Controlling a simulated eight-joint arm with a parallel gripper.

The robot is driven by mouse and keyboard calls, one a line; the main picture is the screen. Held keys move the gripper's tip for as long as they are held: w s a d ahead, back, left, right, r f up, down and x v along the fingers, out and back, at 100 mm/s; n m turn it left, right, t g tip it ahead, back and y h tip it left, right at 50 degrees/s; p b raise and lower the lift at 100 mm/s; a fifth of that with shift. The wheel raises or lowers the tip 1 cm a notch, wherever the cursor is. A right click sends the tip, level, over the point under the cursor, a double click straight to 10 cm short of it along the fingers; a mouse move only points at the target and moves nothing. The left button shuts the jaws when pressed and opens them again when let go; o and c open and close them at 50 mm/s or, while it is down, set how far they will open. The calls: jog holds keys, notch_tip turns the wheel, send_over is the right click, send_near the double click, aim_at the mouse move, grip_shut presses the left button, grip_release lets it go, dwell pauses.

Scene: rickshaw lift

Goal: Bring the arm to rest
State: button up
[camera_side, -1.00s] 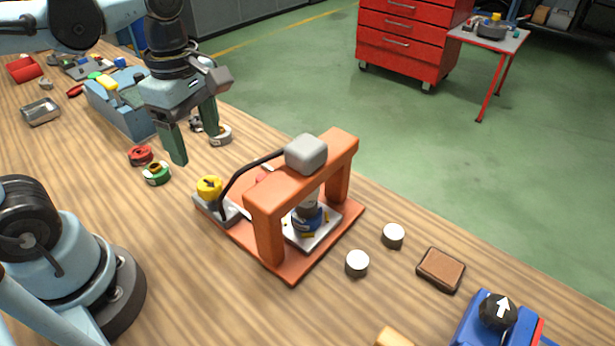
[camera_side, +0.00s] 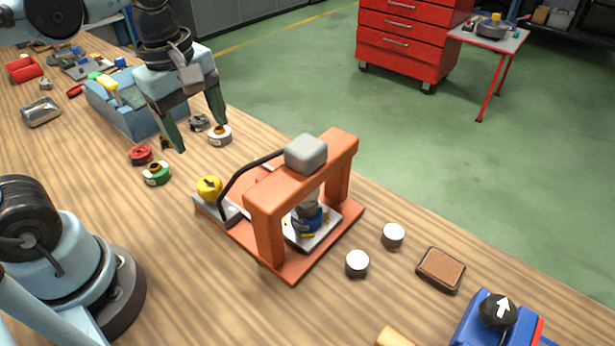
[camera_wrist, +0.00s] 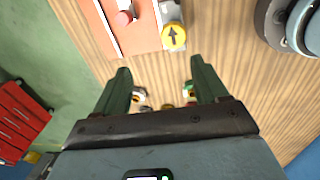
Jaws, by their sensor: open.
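My gripper (camera_side: 202,137) is open and empty, its two dark green fingers spread and pointing down above the wooden bench in the side view. It is up and to the left of the orange press frame. In the wrist view the open fingers (camera_wrist: 158,82) show with bare bench and small parts between and below them. The orange press (camera_side: 262,200) has a grey block on top and a blue-and-grey part on the plate under its arch. A yellow knob with an arrow (camera_side: 209,187) is on its near-left side; it also shows in the wrist view (camera_wrist: 174,36).
Red (camera_side: 140,155), green (camera_side: 156,173) and white (camera_side: 220,135) ring-like parts lie below my gripper. A blue-grey toolbox (camera_side: 120,112) stands behind it. Two white-topped cylinders (camera_side: 393,236) (camera_side: 357,263), a brown block (camera_side: 441,269) and a blue device (camera_side: 500,322) are at right.

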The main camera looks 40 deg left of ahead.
jog(key=w+f+m+t, duration=0.1)
jog(key=m+t, duration=0.1)
jog(key=m, duration=0.3)
jog(key=w+f+m+t, duration=0.1)
jog(key=m+t, duration=0.1)
jog(key=m, duration=0.4)
jog(key=w+f+m+t, duration=0.1)
jog(key=m, duration=0.5)
jog(key=shift+w+a+f+t, duration=0.35)
jog(key=shift+a+f+t, duration=0.05)
